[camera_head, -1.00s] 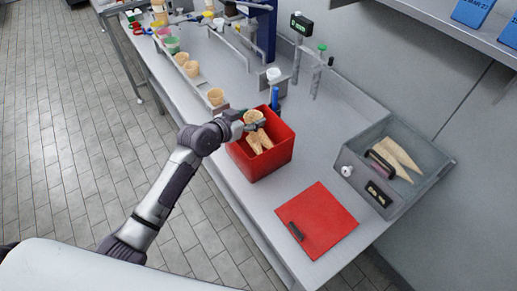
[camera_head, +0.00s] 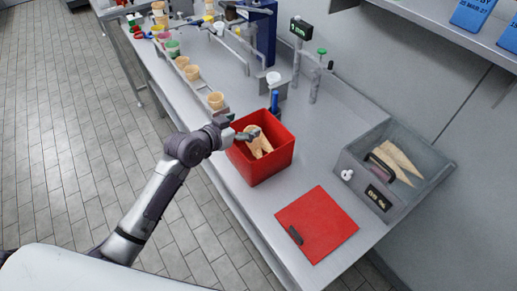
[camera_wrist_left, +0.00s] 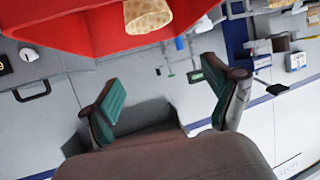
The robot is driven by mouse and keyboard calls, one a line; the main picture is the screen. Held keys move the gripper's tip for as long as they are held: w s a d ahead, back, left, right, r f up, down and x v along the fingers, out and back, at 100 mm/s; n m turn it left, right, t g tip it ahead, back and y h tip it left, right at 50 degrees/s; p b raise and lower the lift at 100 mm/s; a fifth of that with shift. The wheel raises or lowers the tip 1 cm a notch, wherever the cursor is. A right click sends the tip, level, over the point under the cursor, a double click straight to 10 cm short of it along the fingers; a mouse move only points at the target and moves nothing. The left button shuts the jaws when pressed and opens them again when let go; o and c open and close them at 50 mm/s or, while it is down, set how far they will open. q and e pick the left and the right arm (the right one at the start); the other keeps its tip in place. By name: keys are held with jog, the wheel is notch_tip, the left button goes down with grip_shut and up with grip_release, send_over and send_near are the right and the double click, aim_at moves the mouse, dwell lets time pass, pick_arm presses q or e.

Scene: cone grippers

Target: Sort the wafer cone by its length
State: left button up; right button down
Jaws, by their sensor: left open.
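A red box (camera_head: 262,170) stands on the metal table with wafer cones (camera_head: 260,146) inside; their exact number is hard to tell. My left gripper (camera_head: 250,134) is at the box's left rim beside the cones. In the left wrist view my left gripper (camera_wrist_left: 160,78) has its green-padded fingers apart with nothing between them. The red box (camera_wrist_left: 100,30) fills the top left there, with one wafer cone (camera_wrist_left: 148,16) at its edge. A grey bin (camera_head: 350,160) at the right holds long pointed wafer cones (camera_head: 402,160). My right gripper is not in view.
A red lid (camera_head: 317,228) with a dark handle lies flat near the table's front right. Several wafer cups (camera_head: 192,72) stand in a row at the left edge. A blue post (camera_head: 275,101) and a metal stand (camera_head: 314,85) rise behind the box.

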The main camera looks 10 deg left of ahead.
pick_arm(q)
jog(key=v, duration=0.8)
jog(key=shift+s, duration=0.25)
jog(key=shift+a, duration=0.15)
jog(key=s+a+f+n+g+y, duration=0.15)
jog(key=s+f+g+y, duration=0.35)
jog(key=s, duration=0.9)
jog(key=s+f+n+g+y, duration=0.1)
jog(key=s+f+n+g, duration=0.15)
jog(key=s+f, duration=0.75)
jog(key=s+f+g+b, duration=0.1)
jog(key=s+f+b, duration=0.15)
jog(key=f, duration=1.15)
jog(key=s+f+g+b, duration=0.1)
jog(key=s+f, duration=0.2)
jog(key=f, duration=1)
jog(key=s+a+f+g+b, duration=0.1)
jog(key=s+a+f+b, duration=0.1)
jog(key=s+f, duration=1.3)
notch_tip(320, 180, down, 3)
jog(key=shift+s+a+m, duration=0.4)
jog(key=shift+a, duration=0.15)
